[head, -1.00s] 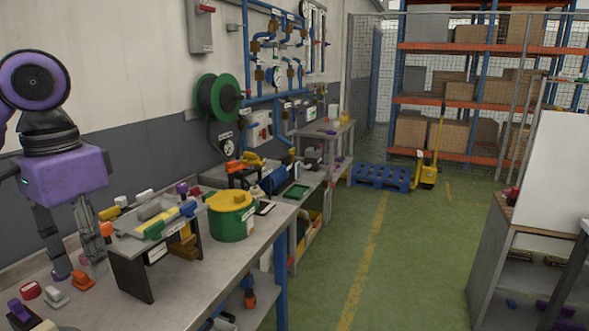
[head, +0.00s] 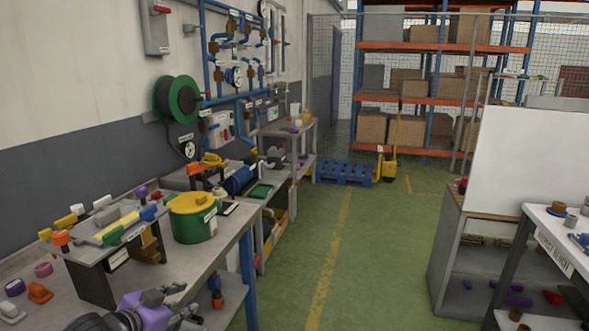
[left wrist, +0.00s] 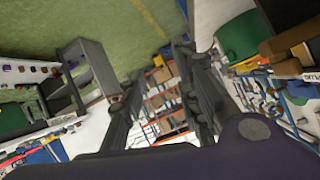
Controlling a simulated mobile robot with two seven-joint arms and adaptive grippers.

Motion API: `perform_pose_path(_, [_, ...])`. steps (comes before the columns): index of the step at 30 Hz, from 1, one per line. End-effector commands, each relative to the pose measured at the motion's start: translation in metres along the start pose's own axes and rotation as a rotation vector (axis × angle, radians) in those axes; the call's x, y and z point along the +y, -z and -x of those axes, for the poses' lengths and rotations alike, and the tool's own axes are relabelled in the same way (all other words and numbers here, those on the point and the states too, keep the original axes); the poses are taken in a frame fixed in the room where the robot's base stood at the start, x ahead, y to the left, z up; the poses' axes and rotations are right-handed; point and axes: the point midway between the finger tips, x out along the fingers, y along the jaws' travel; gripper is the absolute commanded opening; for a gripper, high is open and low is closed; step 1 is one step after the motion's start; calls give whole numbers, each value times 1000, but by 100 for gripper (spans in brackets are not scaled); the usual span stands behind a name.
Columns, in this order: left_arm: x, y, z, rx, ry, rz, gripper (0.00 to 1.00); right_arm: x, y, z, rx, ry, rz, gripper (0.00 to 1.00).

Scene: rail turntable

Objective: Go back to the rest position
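My left gripper (head: 186,302) is low at the bottom left of the head view, beside the near workbench (head: 222,282). In the left wrist view its two dark fingers (left wrist: 160,68) stand apart with nothing between them, so it is open and empty. A green drum with a yellow lid (head: 194,224) stands on the bench beyond the gripper, apart from it. A small grey stand (head: 90,280) with several coloured parts on top is left of the drum. My right gripper is not in view.
The green floor (head: 370,260) is clear between the bench and a grey shelf unit (head: 445,262) on the right. A white table (head: 556,226) stands at the right edge. A blue pallet (head: 345,173) and a yellow pallet truck (head: 388,160) are at the back.

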Motion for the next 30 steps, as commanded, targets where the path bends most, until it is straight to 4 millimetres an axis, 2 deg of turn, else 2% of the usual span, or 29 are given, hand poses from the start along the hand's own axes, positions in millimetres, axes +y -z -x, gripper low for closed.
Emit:
perform_pose_path(1, [27, -35, -2, 10, 2, 28, 30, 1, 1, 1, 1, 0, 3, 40])
perform_pose_path(4, [72, -94, 4, 26, 29, 61, 30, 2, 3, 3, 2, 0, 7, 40])
perform_pose_path(7, [119, -152, 22, 11, 61, 107, 30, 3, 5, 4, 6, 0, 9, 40])
perform_pose_path(12, [197, -240, 70, -86, 111, 228, 30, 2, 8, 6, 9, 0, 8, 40])
perform_pose_path(15, [236, -283, 100, -171, 128, 318, 30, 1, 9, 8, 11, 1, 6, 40])
perform_pose_path(18, [268, -312, 126, -240, 138, 406, 30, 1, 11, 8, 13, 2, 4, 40])
perform_pose_path(21, [285, -331, 145, -287, 144, 453, 30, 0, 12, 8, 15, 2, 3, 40])
perform_pose_path(25, [292, -342, 156, -313, 145, 463, 30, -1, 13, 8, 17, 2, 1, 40])
perform_pose_path(30, [292, -344, 157, -315, 143, 463, 30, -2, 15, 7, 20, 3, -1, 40])
